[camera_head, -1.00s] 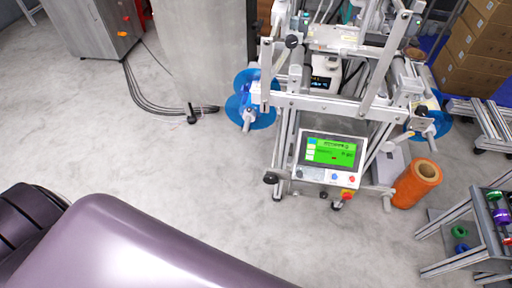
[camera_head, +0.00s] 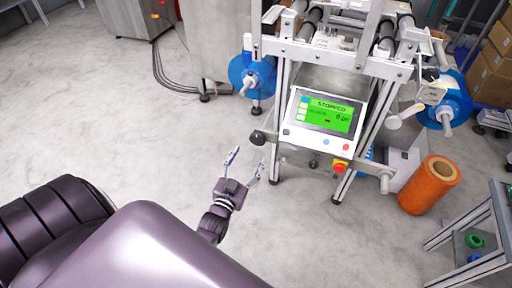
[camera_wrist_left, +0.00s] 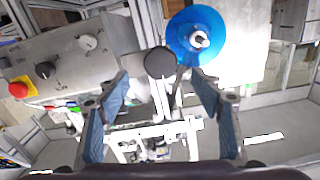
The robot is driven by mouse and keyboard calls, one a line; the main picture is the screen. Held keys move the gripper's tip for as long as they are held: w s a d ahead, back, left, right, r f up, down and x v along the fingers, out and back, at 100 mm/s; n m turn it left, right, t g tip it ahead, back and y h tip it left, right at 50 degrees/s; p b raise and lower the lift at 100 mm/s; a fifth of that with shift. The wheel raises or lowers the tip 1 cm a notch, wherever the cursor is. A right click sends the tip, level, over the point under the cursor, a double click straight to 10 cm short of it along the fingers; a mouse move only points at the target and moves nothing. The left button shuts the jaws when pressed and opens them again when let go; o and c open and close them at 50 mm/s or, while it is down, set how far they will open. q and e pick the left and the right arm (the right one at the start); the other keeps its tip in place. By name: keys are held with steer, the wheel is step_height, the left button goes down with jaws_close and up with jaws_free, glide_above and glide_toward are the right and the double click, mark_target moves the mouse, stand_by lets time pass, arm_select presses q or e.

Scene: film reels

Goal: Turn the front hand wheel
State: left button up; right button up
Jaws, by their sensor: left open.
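The machine (camera_head: 325,55) stands at the centre right of the head view, with a tilted control panel (camera_head: 324,116) at its front. A round black knob (camera_head: 258,137), which looks like the front hand wheel, sticks out at the panel's left side. My left gripper (camera_head: 245,164) is open and empty, just below and left of this knob and apart from it. In the left wrist view the black knob (camera_wrist_left: 158,62) shows just beyond the gap between my blue-padded fingers (camera_wrist_left: 159,83). My right gripper is not in view.
A red stop button (camera_head: 341,165) is below the panel. An orange roll (camera_head: 428,187) stands on the floor.

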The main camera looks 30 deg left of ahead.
mark_target(257, 140)
arm_select(q)
steer(key=b+x, duration=0.1)
steer(key=x, duration=0.6)
steer(key=shift+r+b, duration=0.1)
steer(key=shift+b, duration=0.2)
steer(key=shift+w+a, duration=0.15)
steer(key=shift+w, duration=0.3)
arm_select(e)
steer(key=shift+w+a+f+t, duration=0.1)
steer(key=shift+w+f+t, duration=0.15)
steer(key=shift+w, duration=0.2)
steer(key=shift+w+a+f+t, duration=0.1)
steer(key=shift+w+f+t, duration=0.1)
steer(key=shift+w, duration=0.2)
arm_select(q)
steer(key=c, duration=1.2)
steer(key=shift+o, duration=0.2)
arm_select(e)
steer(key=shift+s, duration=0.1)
